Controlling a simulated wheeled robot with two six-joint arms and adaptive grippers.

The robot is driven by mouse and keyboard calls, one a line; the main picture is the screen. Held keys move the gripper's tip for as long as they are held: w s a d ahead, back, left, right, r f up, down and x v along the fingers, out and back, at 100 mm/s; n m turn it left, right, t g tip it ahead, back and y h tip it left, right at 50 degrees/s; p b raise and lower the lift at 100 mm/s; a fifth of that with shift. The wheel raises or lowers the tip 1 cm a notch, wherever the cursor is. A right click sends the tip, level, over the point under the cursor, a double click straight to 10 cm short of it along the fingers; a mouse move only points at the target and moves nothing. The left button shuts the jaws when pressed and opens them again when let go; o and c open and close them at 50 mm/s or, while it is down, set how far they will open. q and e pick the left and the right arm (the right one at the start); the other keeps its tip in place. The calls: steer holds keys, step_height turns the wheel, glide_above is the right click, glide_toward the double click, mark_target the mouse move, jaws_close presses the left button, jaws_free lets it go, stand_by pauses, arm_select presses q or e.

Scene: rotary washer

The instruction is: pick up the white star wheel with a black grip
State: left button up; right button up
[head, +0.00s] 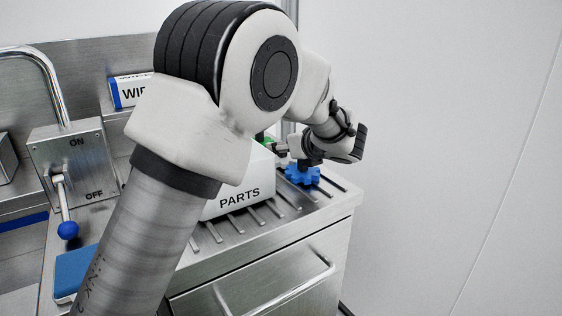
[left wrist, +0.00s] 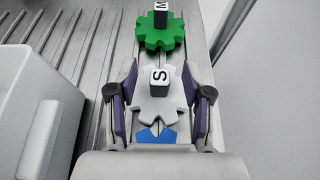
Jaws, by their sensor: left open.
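The white star wheel (left wrist: 158,109) lies on the ribbed metal surface in the left wrist view. Its upright grip (left wrist: 159,80) has a white top marked S and black sides. My left gripper (left wrist: 160,88) is open, with one finger on each side of the white wheel and its grip. I cannot tell whether the fingers touch it. In the head view my left gripper (head: 284,150) is low over the drainboard, and the white wheel cannot be made out there. My right gripper is not in view.
A green wheel (left wrist: 157,38) marked M stands just beyond the white one. A blue wheel (head: 302,174) is on the near side, mostly hidden in the wrist view. The white PARTS bin (head: 240,199) stands left of them. A wall rises to the right.

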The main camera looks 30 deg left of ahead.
arm_select(q)
steer(key=shift+w+a+f, duration=0.2)
steer(key=shift+a+f, duration=0.2)
steer(key=shift+a, duration=0.15)
steer(key=shift+d+r, duration=0.1)
steer(key=shift+r, duration=0.05)
jaws_close()
